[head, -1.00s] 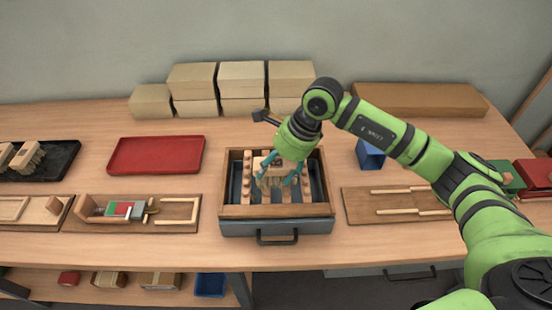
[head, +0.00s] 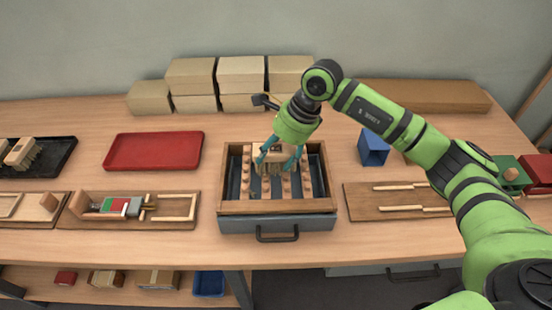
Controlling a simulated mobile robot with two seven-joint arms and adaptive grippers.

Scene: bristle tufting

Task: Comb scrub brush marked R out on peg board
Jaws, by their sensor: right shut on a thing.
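My right gripper (head: 279,160) is shut on a scrub brush (head: 268,156) with a pale wooden block and bristles pointing down. The gripper's fingers partly cover the brush, and I cannot read its mark. The brush is over the peg board (head: 286,182), whose wooden peg rows lie inside a wood-rimmed box with a grey front. The bristles are at or just above the pegs; I cannot tell if they touch. My left gripper is not in view.
A red tray (head: 153,151) lies left of the box. A black tray (head: 50,160) with brushes is at far left. Wooden fixtures (head: 392,210) flank the box. A blue bin (head: 373,149) stands to the right. Pale boxes (head: 241,75) stack behind.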

